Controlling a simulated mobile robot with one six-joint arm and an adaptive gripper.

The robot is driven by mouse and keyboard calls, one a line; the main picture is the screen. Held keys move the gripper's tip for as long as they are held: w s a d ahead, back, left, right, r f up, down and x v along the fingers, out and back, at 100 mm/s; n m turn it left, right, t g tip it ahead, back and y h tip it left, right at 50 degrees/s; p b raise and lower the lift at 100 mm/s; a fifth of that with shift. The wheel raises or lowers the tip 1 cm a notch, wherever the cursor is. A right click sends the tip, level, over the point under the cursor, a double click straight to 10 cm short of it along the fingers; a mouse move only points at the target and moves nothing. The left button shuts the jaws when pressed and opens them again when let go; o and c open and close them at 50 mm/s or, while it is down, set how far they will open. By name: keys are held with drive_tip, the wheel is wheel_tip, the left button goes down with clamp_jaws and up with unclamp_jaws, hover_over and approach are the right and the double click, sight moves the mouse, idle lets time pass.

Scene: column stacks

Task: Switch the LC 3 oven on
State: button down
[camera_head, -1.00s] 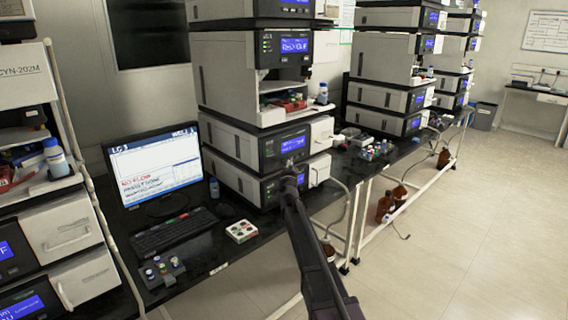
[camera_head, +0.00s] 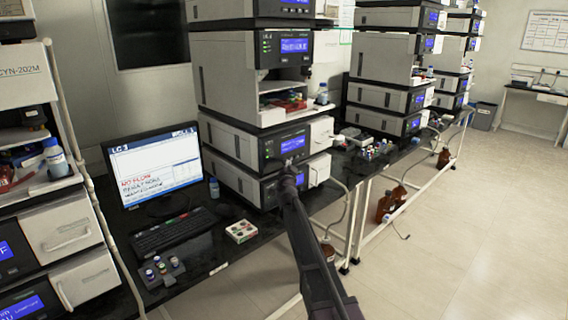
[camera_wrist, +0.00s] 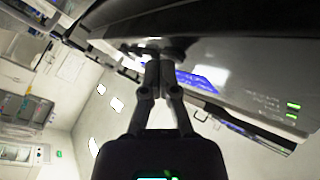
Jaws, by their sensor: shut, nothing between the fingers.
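The LC 3 stack stands behind the monitor (camera_head: 155,170), whose screen reads LC 3. A module with a lit blue display (camera_head: 293,144) and a pale door on its right is just above my gripper (camera_head: 291,166). A lower module also has a blue display (camera_head: 300,179). I cannot read which of them is labelled as the oven. My gripper is shut and empty, with its tips close to the front of these modules. In the wrist view my gripper (camera_wrist: 158,64) points at a dark panel with a blue display (camera_wrist: 197,82) and green lights (camera_wrist: 292,105). Whether the tips touch it is unclear.
A keyboard (camera_head: 174,231), a small tray of vials (camera_head: 241,231) and a vial rack (camera_head: 161,271) lie on the black bench. Brown bottles (camera_head: 390,203) stand under the bench at right. More stacks flank this one. The floor at right is clear.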

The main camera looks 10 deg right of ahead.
idle(0.7)
drive_tip(key=shift+s+d, duration=0.4)
drive_tip(key=shift+s, duration=0.2)
drive_tip(key=shift+d, duration=0.1)
drive_tip(key=shift+s+d, duration=0.7)
drive_tip(key=shift+s, duration=0.3)
drive_tip(key=shift+s+d, duration=0.7)
drive_tip(key=shift+s, duration=0.3)
